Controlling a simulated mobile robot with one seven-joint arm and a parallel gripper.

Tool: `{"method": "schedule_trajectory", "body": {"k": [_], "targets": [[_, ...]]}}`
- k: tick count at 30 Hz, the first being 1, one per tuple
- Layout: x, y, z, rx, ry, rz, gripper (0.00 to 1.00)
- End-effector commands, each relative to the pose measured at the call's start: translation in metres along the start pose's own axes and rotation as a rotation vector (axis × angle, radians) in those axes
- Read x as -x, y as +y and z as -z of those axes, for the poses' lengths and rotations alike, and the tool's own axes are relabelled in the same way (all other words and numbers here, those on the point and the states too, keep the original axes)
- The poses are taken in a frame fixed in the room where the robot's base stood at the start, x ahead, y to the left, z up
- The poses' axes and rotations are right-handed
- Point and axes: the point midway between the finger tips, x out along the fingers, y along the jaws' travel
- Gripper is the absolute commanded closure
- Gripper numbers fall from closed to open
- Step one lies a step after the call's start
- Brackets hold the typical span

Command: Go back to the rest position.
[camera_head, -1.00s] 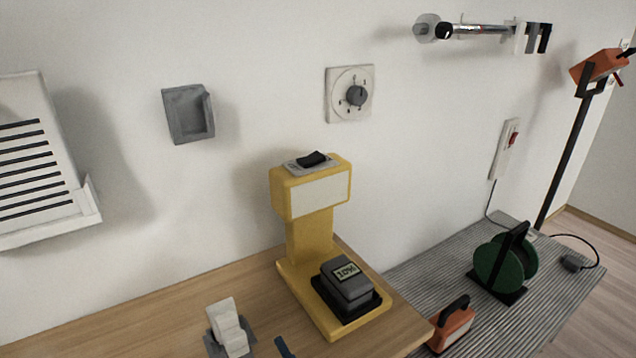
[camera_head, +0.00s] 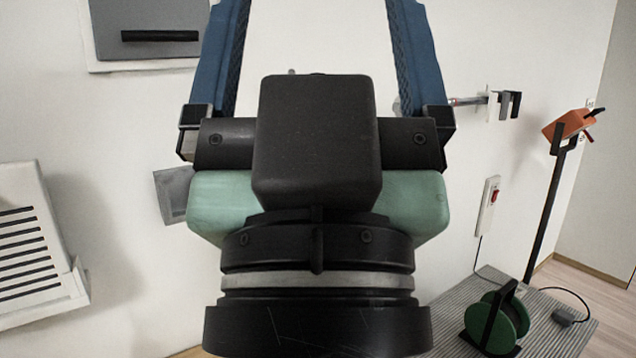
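My gripper (camera_head: 318,30) fills the middle of the head view, close to the camera and raised in front of the wall. Its two blue fingers point up and stand wide apart, with only bare wall seen between them. The fingertips are cut off by the top edge.
A grey wall holder (camera_head: 174,194) is partly hidden behind my gripper. A slatted white panel (camera_head: 30,245) is at left, a grey box (camera_head: 150,30) above it.

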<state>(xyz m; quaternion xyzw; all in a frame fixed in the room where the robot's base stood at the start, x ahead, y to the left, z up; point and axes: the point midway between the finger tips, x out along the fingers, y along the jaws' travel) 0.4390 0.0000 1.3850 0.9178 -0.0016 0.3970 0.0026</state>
Motion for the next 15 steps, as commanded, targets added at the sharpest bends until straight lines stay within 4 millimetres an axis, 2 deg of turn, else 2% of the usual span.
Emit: {"method": "schedule_trajectory", "body": {"k": [1, 6, 12, 15], "targets": [[-0.021, 0.0, 0.019, -0.001, -0.001, 0.0, 0.08], [-0.057, 0.0, 0.053, -0.003, -0.003, 0.001, 0.08], [-0.093, 0.0, 0.086, -0.005, -0.004, 0.002, 0.08], [-0.103, 0.0, 0.095, -0.005, -0.005, 0.002, 0.08]]}}
